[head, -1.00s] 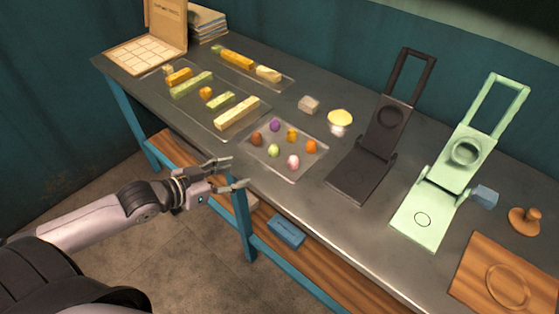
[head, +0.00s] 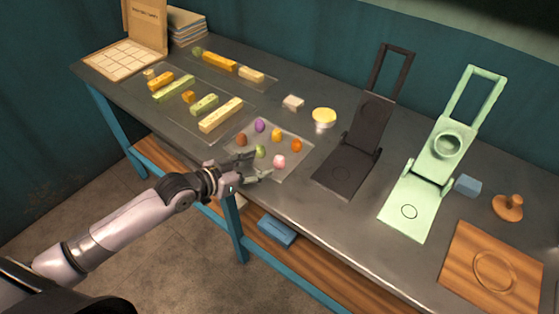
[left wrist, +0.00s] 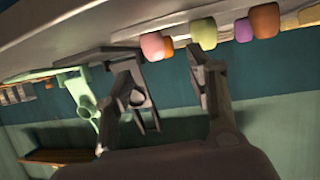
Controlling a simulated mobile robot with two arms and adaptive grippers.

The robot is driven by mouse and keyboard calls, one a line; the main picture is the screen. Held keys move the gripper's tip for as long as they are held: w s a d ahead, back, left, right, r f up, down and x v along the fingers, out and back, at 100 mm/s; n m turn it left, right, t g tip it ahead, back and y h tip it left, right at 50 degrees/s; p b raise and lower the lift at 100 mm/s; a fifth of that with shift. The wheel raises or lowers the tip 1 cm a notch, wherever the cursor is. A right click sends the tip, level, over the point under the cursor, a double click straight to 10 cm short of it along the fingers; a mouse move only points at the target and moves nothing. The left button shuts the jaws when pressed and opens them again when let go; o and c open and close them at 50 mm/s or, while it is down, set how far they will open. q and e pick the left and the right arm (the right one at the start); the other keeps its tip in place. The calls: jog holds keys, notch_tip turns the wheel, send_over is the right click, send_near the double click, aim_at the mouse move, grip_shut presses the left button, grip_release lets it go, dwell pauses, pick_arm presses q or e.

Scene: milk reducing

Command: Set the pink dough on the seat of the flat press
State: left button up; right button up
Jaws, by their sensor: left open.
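The pink dough (head: 279,161) sits at the near right of a tray (head: 297,172) of coloured dough balls. In the left wrist view, which is upside down, the pink dough (left wrist: 154,47) shows beside a green ball. My left gripper (head: 260,168) is open and empty at the tray's near edge, just left of the pink dough. In the left wrist view its fingers (left wrist: 160,65) stand apart. Two hinged presses stand open: a dark one (head: 345,177) and a mint-green one (head: 405,224) with a ring on its lower plate. I cannot tell which is the flat press.
A blue block (head: 467,185), a wooden stamp (head: 507,207) and a wooden board (head: 472,279) lie right of the green press. Bars fill trays at the left. The tabletop between tray and presses is clear.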

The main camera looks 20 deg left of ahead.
aim_at(276, 165)
pick_arm(q)
jog(key=shift+d+p+x, duration=0.2)
jog(key=shift+p+x, duration=0.2)
jog(key=shift+x, duration=1.35)
jog(key=shift+d+p+x, duration=0.15)
jog(key=shift+p+x, duration=0.2)
jog(key=shift+x, duration=1.45)
jog(key=shift+s+r, duration=0.1)
jog(key=shift+s, duration=0.05)
jog(key=c, duration=1.1)
jog(key=shift+r, duration=0.1)
